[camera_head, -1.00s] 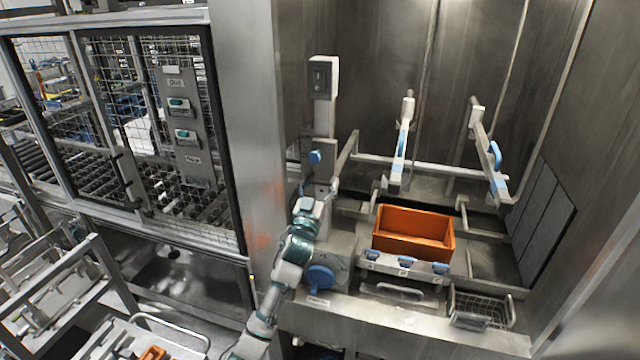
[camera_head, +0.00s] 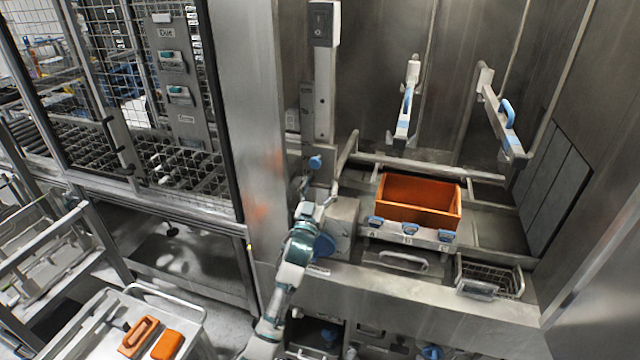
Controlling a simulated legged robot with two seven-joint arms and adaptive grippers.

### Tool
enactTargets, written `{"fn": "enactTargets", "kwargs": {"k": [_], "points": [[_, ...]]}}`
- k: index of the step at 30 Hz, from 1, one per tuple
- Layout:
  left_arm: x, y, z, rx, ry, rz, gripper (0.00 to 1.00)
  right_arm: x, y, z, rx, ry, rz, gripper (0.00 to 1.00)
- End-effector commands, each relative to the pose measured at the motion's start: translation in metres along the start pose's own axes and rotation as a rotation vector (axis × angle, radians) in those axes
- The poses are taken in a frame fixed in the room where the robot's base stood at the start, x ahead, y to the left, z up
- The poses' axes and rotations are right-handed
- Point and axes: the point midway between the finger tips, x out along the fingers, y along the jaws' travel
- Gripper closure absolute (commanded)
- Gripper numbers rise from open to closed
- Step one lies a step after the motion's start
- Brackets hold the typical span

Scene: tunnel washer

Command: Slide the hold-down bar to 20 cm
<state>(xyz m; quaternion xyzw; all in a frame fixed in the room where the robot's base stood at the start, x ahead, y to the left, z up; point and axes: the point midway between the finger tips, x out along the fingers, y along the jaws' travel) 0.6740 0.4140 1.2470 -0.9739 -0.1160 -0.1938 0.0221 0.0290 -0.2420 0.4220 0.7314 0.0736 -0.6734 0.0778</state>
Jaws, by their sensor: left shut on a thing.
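Two grey bars with blue grips stand over the washer bay: a left bar (camera_head: 404,122) and a right bar (camera_head: 503,125). I cannot tell which is the hold-down bar, and no 20 cm mark can be read. My left gripper (camera_head: 305,208) is at the left side of the bay, well apart from both bars. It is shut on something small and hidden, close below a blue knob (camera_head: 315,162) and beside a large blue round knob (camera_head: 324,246). My right gripper is not in view.
An orange crate (camera_head: 419,222) sits in the bay behind a front strip with several blue clips. A wire basket (camera_head: 490,279) is at its right. A steel post (camera_head: 324,95) and mesh doors stand left. A trolley with orange pieces (camera_head: 167,345) is lower left.

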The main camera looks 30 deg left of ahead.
Motion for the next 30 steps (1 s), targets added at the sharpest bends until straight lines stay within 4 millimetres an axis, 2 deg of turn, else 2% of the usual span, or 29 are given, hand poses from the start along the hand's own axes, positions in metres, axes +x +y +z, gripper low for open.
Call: {"fn": "enactTargets", "kwargs": {"k": [9, 10, 11, 23, 26, 30], "points": [[-0.001, 0.002, 0.004, -0.001, -0.007, 0.003, 0.85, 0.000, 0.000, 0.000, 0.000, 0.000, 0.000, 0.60], [-0.001, 0.002, 0.004, -0.001, -0.007, 0.003, 0.17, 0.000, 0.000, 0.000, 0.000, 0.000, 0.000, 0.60], [-0.001, 0.002, 0.004, -0.001, -0.007, 0.003, 0.10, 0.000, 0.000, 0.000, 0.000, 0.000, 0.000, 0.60], [-0.005, 0.000, 0.003, 0.000, -0.003, 0.001, 0.09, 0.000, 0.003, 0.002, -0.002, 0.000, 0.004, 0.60], [-0.018, 0.000, 0.003, 0.000, -0.003, 0.002, 0.09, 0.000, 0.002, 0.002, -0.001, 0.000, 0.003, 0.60], [-0.048, 0.000, 0.004, -0.001, -0.005, 0.002, 0.09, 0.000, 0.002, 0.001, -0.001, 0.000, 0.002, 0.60]]}}
